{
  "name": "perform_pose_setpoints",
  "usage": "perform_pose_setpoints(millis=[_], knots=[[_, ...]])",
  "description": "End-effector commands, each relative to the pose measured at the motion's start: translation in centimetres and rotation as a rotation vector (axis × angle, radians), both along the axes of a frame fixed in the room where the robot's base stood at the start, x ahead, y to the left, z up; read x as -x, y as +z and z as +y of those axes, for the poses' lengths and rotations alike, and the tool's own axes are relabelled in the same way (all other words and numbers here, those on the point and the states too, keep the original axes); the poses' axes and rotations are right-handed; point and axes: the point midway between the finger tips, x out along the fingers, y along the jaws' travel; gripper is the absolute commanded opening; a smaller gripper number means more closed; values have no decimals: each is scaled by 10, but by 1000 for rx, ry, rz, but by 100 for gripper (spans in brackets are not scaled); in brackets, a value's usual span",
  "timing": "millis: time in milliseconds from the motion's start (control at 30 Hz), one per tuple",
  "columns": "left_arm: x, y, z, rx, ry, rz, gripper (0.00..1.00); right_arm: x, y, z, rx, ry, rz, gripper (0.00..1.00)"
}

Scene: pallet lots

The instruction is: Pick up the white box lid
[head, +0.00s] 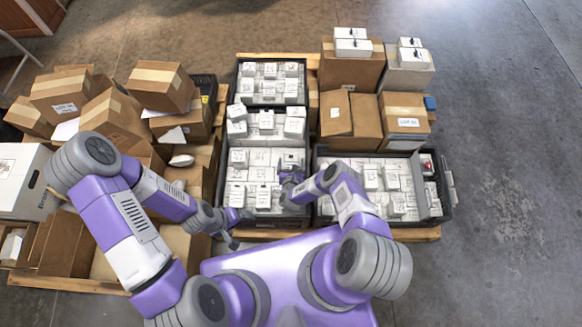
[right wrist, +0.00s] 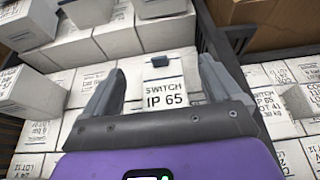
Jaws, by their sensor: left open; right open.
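No separate white box lid can be made out for certain. A large white box (head: 22,182) with a hand hole stands at the far left in the head view. Small white boxes fill the dark crates in the middle. My right gripper (head: 291,177) is open over the middle crate. In the right wrist view its fingers (right wrist: 160,85) stand apart on either side of a white box (right wrist: 165,90) marked SWITCH IP 65, with a dark piece on its top. Contact is not clear. My left gripper (head: 242,229) is open and empty near the crate's front left corner.
Brown cartons (head: 115,112) are heaped on the left pallet. More cartons (head: 352,68) with small white boxes on top stand at the back right. A dark crate (head: 436,202) of white boxes lies at the right. The concrete floor (head: 515,150) at the right is clear.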

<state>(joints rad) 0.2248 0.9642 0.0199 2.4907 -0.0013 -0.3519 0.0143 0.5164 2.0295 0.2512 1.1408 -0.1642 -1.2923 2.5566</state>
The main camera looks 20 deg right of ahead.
Motion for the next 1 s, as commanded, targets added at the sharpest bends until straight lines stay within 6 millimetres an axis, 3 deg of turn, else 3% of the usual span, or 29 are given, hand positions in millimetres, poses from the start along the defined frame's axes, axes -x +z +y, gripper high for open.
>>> perform_pose_setpoints(millis=[200, 533, 900, 1000], knots=[[0, -21, 0, 0, 0, 0, 86, -28, -16, -7, 3, 2, -1, 92], [0, -22, 0, 0, 0, 0, 86, -35, -16, -9, 1, 2, 0, 92], [0, -22, 0, 0, 0, 0, 86, -34, -16, -9, 1, 2, 0, 35], [0, -22, 0, 0, 0, 0, 86, -34, -16, -9, 1, 2, 0, 27]])
